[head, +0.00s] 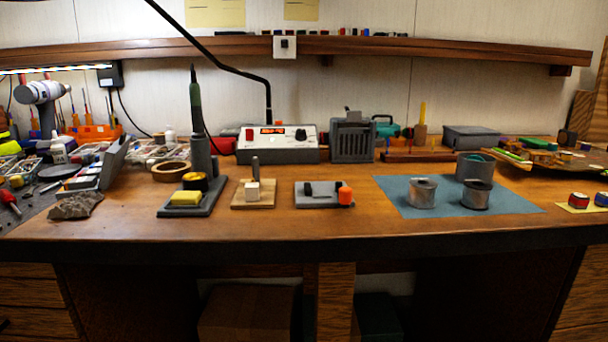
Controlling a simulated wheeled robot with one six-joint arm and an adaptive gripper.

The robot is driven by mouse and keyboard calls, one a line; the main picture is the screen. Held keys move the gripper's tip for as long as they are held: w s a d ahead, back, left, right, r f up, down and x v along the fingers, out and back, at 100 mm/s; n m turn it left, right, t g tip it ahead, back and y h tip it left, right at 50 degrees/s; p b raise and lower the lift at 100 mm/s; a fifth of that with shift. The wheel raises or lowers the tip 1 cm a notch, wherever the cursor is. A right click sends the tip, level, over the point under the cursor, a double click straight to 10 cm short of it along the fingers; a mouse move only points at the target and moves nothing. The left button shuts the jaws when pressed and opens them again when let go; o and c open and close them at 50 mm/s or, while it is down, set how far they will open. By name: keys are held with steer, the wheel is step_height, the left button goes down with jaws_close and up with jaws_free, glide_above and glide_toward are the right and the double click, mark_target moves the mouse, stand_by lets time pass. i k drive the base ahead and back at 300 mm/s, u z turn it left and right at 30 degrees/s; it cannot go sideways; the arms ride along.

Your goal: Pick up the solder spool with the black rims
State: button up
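Two silver solder spools stand upright, side by side, on a flat blue-grey mat (520,207) on the right part of the workbench. The right one, the spool with the black rims (476,196), shows a dark rim at its base. The left one, the spool with pale grey rims (423,194), stands a small gap away from it. A grey round container (474,163) with a teal inside stands just behind the black-rimmed spool. My gripper is not in view.
The wooden bench (300,225) is clear along its front edge. A grey holder with an orange piece (345,195) stands left of the mat. Red and blue small rolls (579,201) lie on yellow paper to the right. A soldering station (277,143) stands behind.

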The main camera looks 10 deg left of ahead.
mark_target(476, 195)
steer(key=z, duration=2.2)
steer(key=k, duration=0.85)
steer(key=u, duration=1.45)
steer(key=i, duration=0.5)
